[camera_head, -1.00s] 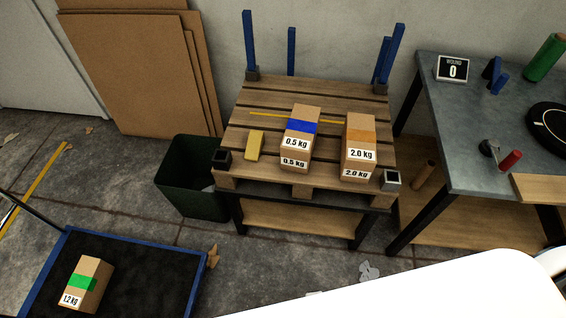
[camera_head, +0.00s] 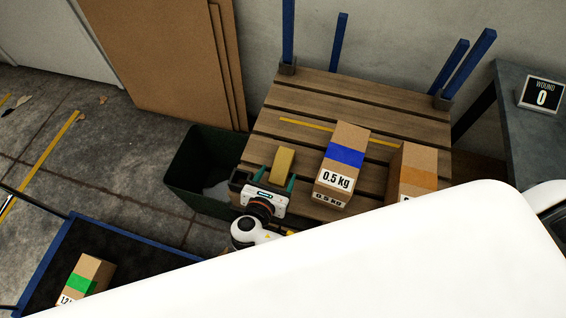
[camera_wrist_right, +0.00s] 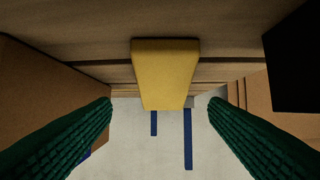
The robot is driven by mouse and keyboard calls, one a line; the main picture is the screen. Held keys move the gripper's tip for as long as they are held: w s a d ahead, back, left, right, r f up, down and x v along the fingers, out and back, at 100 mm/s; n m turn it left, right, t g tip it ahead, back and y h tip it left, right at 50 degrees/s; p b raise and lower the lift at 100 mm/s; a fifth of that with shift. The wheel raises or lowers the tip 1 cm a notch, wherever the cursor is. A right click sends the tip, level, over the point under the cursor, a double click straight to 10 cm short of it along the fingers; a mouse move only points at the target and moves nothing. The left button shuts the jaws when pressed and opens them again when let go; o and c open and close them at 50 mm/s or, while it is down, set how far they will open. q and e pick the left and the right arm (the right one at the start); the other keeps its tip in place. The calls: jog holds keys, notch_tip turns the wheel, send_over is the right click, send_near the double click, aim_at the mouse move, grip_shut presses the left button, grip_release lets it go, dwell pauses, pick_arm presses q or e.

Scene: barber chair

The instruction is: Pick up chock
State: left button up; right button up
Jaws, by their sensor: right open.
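The yellow chock (camera_head: 284,160) lies on the wooden pallet (camera_head: 300,92), left of the 0.5 kg box. My right gripper (camera_head: 269,178) is at the pallet's front left, right by the chock. In the right wrist view the chock (camera_wrist_right: 165,72) shows between and beyond the two green fingers (camera_wrist_right: 160,108), with clear gaps on both sides. The right gripper is open and empty. The chock's near end is partly hidden by the gripper in the head view. My left gripper is not in view.
The 0.5 kg box (camera_head: 343,165) with a blue band stands close right of the chock. An orange-banded box (camera_head: 414,170) is farther right. A dark green bin (camera_head: 200,165) stands left of the pallet. A black block (camera_wrist_right: 293,62) shows in the wrist view.

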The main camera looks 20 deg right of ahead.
aim_at(281, 165)
jog(key=shift+w+d+f, duration=0.15)
jog(key=shift+w+d, duration=0.05)
jog(key=shift+w, duration=0.1)
jog(key=shift+w+d, duration=0.15)
jog(key=shift+w, duration=0.05)
jog(key=x, duration=0.4)
jog(key=shift+w+d+f, duration=0.1)
jog(key=shift+w+f, duration=0.1)
jog(key=shift+w, duration=0.2)
jog(key=shift+s+r, duration=0.1)
jog(key=shift+c, duration=2)
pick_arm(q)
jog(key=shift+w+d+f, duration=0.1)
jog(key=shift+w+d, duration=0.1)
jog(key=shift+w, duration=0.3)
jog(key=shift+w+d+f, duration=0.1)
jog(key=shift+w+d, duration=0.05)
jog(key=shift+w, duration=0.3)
pick_arm(e)
jog(key=c, duration=0.8)
